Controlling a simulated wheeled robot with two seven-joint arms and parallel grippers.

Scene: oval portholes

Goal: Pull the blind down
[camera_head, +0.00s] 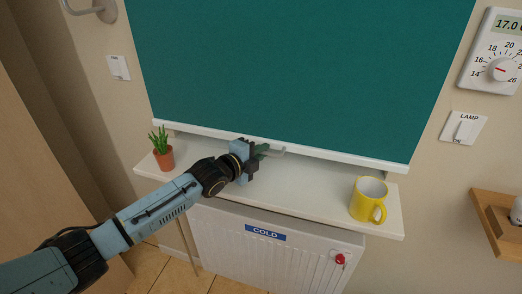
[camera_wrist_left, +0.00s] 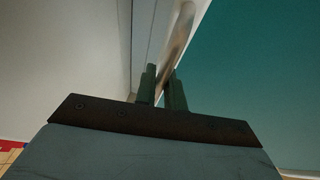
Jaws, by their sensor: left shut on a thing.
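The blind is a large teal sheet (camera_head: 300,70) that fills the upper middle of the head view, with a white bar (camera_head: 340,157) along its bottom edge. The bar hangs just above the white sill. My right gripper is not in view.
A potted plant (camera_head: 163,158) stands on the sill (camera_head: 310,197) at left, a yellow mug (camera_head: 369,199) at right. Below is a white radiator (camera_head: 290,262) with a red knob (camera_head: 340,259). A thermostat (camera_head: 493,52), lamp switch (camera_head: 464,128) and wooden shelf (camera_head: 488,222) are at right.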

